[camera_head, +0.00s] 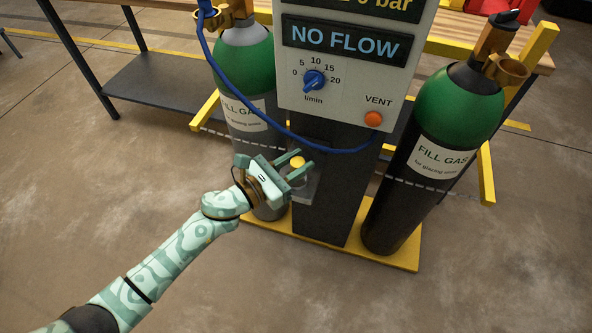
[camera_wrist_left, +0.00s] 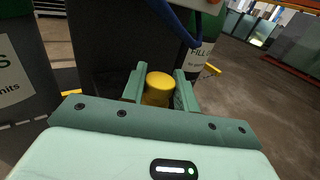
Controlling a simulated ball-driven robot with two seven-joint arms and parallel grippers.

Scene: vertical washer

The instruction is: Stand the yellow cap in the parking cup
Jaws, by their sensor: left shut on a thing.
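The yellow cap (camera_head: 297,162) is between the fingers of my left gripper (camera_head: 299,163), which is shut on it. In the left wrist view the cap (camera_wrist_left: 159,88) looks upright, with its round top showing between the two finger pads (camera_wrist_left: 160,95). A grey bracket (camera_head: 309,188), which seems to carry the parking cup, juts from the front of the dark column just under the gripper. The gripper hides most of it, and I cannot tell whether the cap's lower end is inside the cup or above it. My right gripper is not in view.
The panel (camera_head: 345,70) reads NO FLOW and has a blue knob (camera_head: 314,81) and an orange vent button (camera_head: 373,119). A blue hose (camera_head: 350,149) loops close above the gripper. Green-topped cylinders (camera_head: 461,105) (camera_head: 245,60) flank the column. The floor in front is clear.

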